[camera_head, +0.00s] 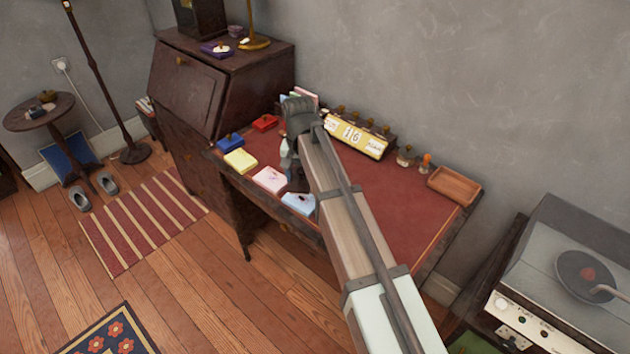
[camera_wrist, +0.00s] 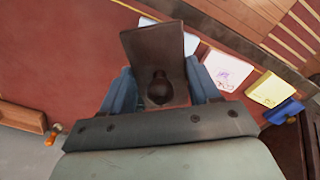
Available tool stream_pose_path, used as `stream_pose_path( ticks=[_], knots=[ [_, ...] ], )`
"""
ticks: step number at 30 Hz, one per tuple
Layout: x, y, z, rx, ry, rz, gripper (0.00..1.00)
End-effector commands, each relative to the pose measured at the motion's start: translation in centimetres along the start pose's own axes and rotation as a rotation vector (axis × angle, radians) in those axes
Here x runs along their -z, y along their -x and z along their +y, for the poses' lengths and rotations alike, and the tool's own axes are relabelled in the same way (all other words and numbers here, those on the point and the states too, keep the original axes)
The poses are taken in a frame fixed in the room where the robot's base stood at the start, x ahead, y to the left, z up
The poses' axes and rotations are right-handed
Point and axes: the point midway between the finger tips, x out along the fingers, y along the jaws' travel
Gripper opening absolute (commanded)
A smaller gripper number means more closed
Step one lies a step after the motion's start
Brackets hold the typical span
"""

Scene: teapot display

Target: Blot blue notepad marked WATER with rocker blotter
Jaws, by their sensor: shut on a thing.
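My gripper (camera_wrist: 168,86) is shut on the rocker blotter (camera_wrist: 152,48), a dark brown block with a round knob between the two blue fingers. In the head view my gripper (camera_head: 292,152) hangs over the desk's front part, partly hidden by my arm. The light blue notepad (camera_head: 299,204) lies at the desk's front edge, close by the gripper and partly covered by my arm. In the wrist view this notepad (camera_wrist: 190,43) shows only in part, behind the blotter. I cannot read the word on it, nor tell whether the blotter touches anything.
A pink notepad (camera_head: 269,180) and a yellow one (camera_head: 240,161) lie left of the blue one. Blue (camera_head: 230,142) and red (camera_head: 265,123) pads lie farther back.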

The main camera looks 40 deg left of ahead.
Motion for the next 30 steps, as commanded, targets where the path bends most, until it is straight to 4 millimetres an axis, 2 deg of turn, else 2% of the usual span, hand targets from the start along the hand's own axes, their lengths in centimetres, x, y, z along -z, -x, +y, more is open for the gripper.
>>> stream_pose_path(
  ticks=[1,3,14,30],
  knots=[
    [1.0,0.0,-0.5,0.000,-0.028,0.000,0.25],
    [1.3,0.0,-0.6,0.000,-0.066,0.000,0.25],
    [1.3,-0.7,-0.6,-0.001,-0.116,-0.001,0.25],
    [1.3,-5.1,-0.6,-0.001,-0.115,-0.001,0.25]
  ],
)
